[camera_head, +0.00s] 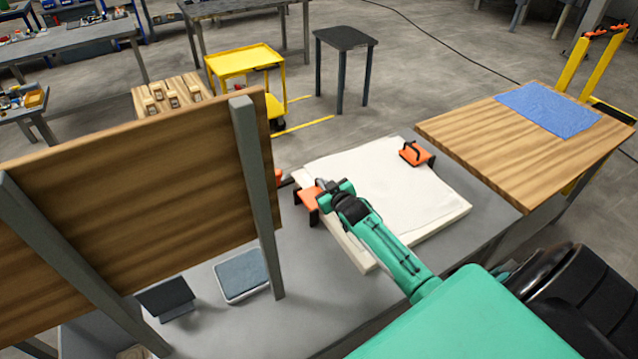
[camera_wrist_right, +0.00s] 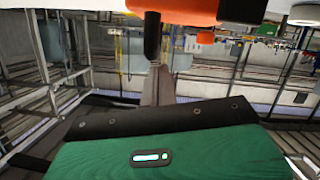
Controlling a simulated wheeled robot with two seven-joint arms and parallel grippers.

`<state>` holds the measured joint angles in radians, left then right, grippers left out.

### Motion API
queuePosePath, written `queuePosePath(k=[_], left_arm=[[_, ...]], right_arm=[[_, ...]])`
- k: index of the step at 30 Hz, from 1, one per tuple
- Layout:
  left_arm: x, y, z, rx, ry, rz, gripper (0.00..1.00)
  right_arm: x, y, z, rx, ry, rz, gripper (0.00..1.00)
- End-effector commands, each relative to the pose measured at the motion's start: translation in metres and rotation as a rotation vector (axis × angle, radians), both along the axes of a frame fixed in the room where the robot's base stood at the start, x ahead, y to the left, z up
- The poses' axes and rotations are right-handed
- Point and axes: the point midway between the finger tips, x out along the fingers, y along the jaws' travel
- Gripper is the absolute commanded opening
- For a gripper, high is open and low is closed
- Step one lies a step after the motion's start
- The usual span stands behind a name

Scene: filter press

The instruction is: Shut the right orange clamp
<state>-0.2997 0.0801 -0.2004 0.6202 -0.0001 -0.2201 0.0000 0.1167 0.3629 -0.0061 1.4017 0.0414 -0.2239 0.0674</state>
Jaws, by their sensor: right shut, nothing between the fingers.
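One orange clamp (camera_head: 417,155) with a black handle sits at the back right edge of the white cloth-covered plate (camera_head: 385,190). Another orange clamp (camera_head: 308,198) sits at the plate's left edge. My right gripper (camera_head: 326,187) is shut and empty, right beside this left clamp; from the head I cannot tell whether they touch. In the right wrist view the grey fingers (camera_wrist_right: 158,82) point at a black rod under an orange clamp part (camera_wrist_right: 185,10), very close to it. My left gripper is not in view.
A large wooden board (camera_head: 140,190) on grey posts stands at the left. A dark tablet stand (camera_head: 166,298) and a grey pad (camera_head: 241,275) lie on the grey table (camera_head: 330,300). A wooden table (camera_head: 520,150) with a blue cloth (camera_head: 548,108) stands at the right.

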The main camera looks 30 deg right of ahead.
Motion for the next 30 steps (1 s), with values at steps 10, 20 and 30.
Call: queuePosePath(k=[10, 20, 30], left_arm=[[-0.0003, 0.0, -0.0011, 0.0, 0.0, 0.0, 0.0], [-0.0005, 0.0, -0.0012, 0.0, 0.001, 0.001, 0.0], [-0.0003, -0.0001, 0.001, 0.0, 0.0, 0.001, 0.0]], right_arm=[[-0.0002, -0.0079, -0.0066, -0.006, 0.0, 0.001, 0.0], [-0.0003, -0.0086, -0.0073, -0.007, 0.0, 0.001, 0.0], [-0.0008, -0.0085, -0.0058, -0.007, 0.001, 0.002, 0.0]])
